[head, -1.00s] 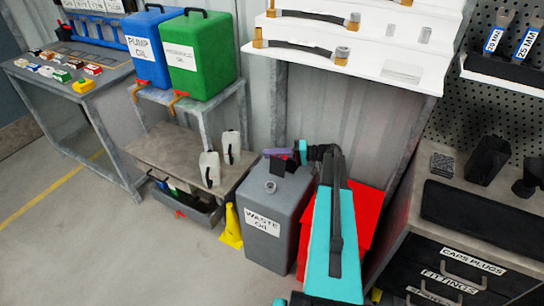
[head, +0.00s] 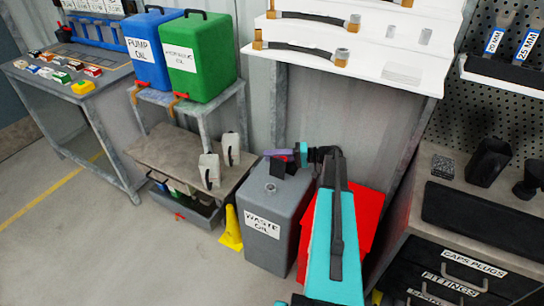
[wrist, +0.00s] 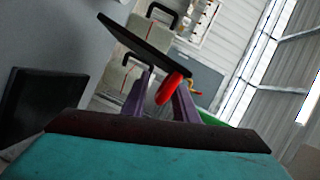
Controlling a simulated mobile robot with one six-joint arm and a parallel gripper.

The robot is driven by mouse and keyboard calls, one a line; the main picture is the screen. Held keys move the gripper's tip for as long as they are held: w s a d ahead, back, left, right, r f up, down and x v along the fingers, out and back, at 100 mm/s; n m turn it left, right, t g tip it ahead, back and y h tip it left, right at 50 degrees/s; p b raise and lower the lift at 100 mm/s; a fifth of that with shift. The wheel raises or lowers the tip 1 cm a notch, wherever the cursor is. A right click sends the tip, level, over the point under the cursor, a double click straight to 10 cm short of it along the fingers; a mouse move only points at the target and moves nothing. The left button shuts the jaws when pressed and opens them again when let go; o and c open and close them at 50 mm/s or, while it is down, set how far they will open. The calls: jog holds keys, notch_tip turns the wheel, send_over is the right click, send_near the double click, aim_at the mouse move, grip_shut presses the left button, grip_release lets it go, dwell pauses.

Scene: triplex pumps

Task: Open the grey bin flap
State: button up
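The grey bin (head: 271,213), labelled WASTE OIL, stands on the floor in the head view. A dark flap (head: 277,168) shows tilted up at its top rear, partly covered by my gripper. My gripper (head: 284,152), with purple fingers, is right at the flap's upper edge; I cannot tell whether it touches. In the wrist view the fingers (wrist: 163,88) stand apart with nothing clearly held; a red part shows between them, seemingly farther off. A dark slanted plate (wrist: 145,43) crosses above the fingers and looks like the flap. Another dark panel (wrist: 38,115) shows at left.
A red case (head: 368,215) stands behind my teal arm, right of the bin. A yellow cone (head: 231,230) is left of it. A low shelf (head: 160,152) holds two pale jugs (head: 209,170). A drawer bench (head: 455,260) is at right. Floor at left is clear.

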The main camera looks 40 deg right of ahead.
jog(key=b+v, duration=0.2)
jog(key=v, duration=1.1)
jog(key=shift+s+d, duration=0.15)
